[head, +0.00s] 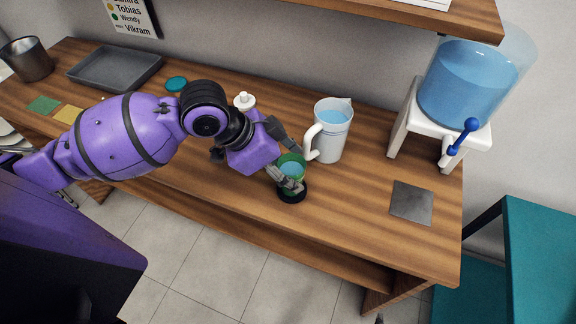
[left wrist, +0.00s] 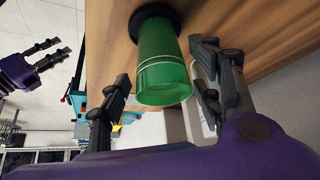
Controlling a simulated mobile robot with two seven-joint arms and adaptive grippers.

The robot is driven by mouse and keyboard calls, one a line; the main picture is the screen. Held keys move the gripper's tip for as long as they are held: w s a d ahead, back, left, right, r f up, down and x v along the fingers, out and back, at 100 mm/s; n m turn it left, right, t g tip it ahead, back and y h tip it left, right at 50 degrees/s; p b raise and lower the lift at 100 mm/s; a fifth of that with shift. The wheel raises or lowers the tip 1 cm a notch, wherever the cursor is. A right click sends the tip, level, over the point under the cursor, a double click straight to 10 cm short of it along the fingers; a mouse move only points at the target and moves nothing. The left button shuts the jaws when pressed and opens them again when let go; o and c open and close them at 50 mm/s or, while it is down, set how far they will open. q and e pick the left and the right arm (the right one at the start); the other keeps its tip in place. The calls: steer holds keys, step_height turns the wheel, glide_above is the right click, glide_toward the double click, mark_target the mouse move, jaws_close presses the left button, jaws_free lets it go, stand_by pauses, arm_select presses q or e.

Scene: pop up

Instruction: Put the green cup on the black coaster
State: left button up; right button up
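The green cup (head: 291,168) stands upright near the table's front edge, with something blue inside. The black coaster (head: 291,195) is directly under it; in the left wrist view the cup (left wrist: 162,65) has its base against the coaster (left wrist: 152,14). My left gripper (head: 285,178) is around the cup. In the left wrist view its fingers (left wrist: 160,88) are spread on both sides of the cup, with gaps visible. My right gripper (left wrist: 48,55) shows at the left of the left wrist view, away from the table, empty, with its fingers apart.
A white pitcher (head: 330,132) with blue liquid stands close right of the cup. A small white-topped item (head: 244,101) is behind my left wrist. A water dispenser (head: 462,85), grey square (head: 411,202), grey tray (head: 115,68) and metal cup (head: 27,60) are farther off.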

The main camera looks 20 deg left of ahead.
arm_select(q)
steer(key=shift+a+r, duration=0.15)
steer(key=shift+r, duration=0.15)
steer(key=p+v, duration=0.1)
steer(key=v, duration=1)
steer(key=shift+r, duration=0.3)
